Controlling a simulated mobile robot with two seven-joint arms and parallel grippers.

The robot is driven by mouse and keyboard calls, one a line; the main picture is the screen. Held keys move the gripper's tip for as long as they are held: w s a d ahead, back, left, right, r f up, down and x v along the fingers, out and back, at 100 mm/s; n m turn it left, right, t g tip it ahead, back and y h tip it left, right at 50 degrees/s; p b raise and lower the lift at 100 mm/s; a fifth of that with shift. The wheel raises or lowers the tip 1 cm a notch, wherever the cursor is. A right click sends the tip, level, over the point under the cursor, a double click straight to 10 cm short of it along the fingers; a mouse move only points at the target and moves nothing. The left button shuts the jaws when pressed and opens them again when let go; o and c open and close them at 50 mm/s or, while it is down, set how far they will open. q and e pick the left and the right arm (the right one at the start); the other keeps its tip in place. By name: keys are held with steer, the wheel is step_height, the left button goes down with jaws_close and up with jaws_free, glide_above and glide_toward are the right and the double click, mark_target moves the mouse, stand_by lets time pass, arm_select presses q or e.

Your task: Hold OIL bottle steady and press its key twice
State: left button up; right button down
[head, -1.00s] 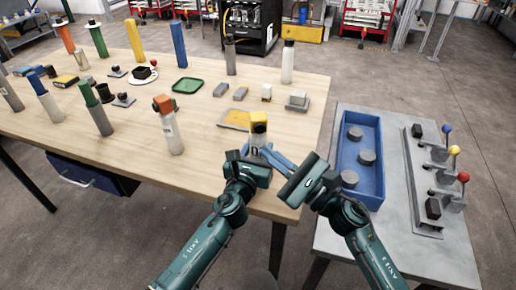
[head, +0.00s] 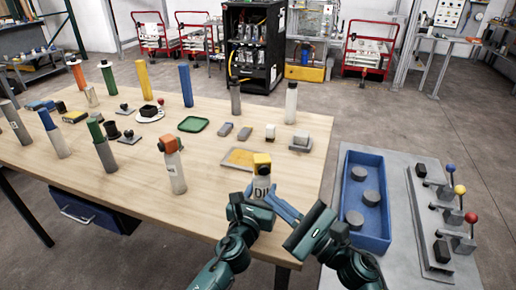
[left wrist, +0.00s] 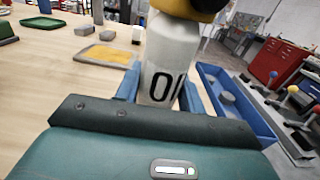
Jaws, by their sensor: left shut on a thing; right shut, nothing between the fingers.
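The OIL bottle (head: 262,182) is white with a yellow cap (head: 262,160) and stands upright near the table's front right corner. In the left wrist view the bottle (left wrist: 170,50) shows part of its black lettering, and a dark piece shows at the cap's right edge. Its base is hidden. My left gripper (head: 258,199) is shut on the bottle's body, with a blue finger on each side. My right gripper (head: 281,207) is shut and empty, just right of the bottle and below the cap. I cannot tell whether its fingertips touch the bottle.
An orange-capped bottle (head: 170,165) stands to the left. A yellow tray (head: 240,158) lies just behind the OIL bottle. A blue bin (head: 345,215) and a panel with coloured-knob levers (head: 430,225) are on the right.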

stand_by(0.3)
arm_select(q)
steer(key=o, duration=1.3)
steer(key=shift+c, duration=0.2)
